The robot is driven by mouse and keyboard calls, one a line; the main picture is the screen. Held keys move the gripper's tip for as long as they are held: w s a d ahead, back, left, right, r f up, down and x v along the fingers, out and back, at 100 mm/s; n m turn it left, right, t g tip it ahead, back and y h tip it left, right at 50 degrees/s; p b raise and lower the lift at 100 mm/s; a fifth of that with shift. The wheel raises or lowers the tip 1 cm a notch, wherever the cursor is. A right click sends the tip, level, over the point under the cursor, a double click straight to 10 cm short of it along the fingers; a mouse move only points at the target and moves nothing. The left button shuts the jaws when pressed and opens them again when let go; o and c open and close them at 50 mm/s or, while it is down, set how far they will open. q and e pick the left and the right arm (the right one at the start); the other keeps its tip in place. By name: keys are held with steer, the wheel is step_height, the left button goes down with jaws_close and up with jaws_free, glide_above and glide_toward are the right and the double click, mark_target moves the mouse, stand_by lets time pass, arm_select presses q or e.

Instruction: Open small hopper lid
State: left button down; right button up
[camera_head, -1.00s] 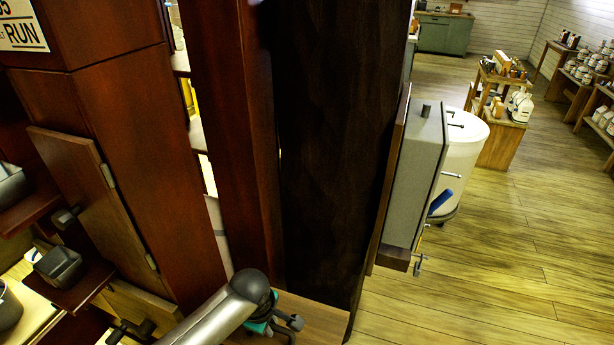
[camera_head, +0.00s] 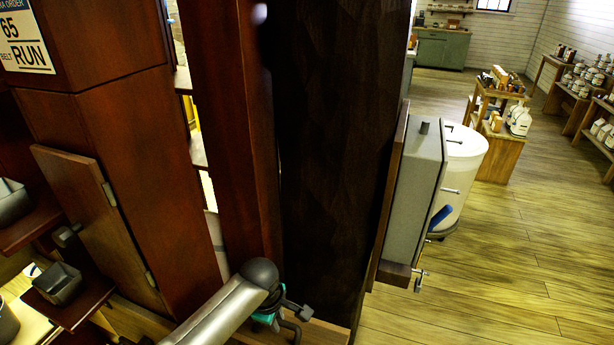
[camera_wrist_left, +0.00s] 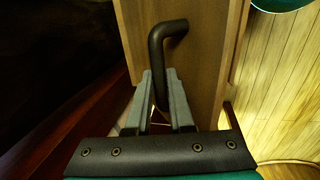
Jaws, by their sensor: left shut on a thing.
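In the left wrist view, a black bent handle (camera_wrist_left: 158,65) stands on a wooden panel (camera_wrist_left: 205,60), which looks like the small hopper lid. My left gripper (camera_wrist_left: 160,80) has its grey fingers on either side of the handle's lower part and is shut on it. In the head view, my left gripper (camera_head: 290,316) is at the bottom centre, partly hidden by my own arm. Only a sliver of wood (camera_head: 328,333) shows beside it there. The lid's edges and hinge are not clear. My right gripper is not in view.
A dark post (camera_head: 330,150) rises just behind my left gripper. A grey box (camera_head: 413,195) is mounted to its right, beside a white drum (camera_head: 462,170). A cabinet door (camera_head: 95,215) and small bins (camera_head: 58,284) are at the left. Open plank floor (camera_head: 500,270) lies to the right.

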arm_select(q)
steer(key=shift+w+d+r, duration=0.15)
steer(key=shift+w+r, duration=0.05)
steer(key=shift+w, duration=0.1)
steer(key=w, duration=0.1)
steer(key=w+d+r+b, duration=0.1)
steer(key=w, duration=0.1)
steer(key=w+r+b, duration=0.1)
steer(key=shift+w+d, duration=0.3)
stand_by(0.4)
steer(key=w+b, duration=0.1)
steer(key=b, duration=0.1)
steer(key=w+d+b, duration=0.1)
steer(key=w+b, duration=0.1)
steer(key=w+r+b, duration=0.1)
steer(key=b, duration=0.1)
steer(key=shift+w+d, duration=0.35)
steer(key=shift+w, duration=0.05)
steer(key=shift+r, duration=0.1)
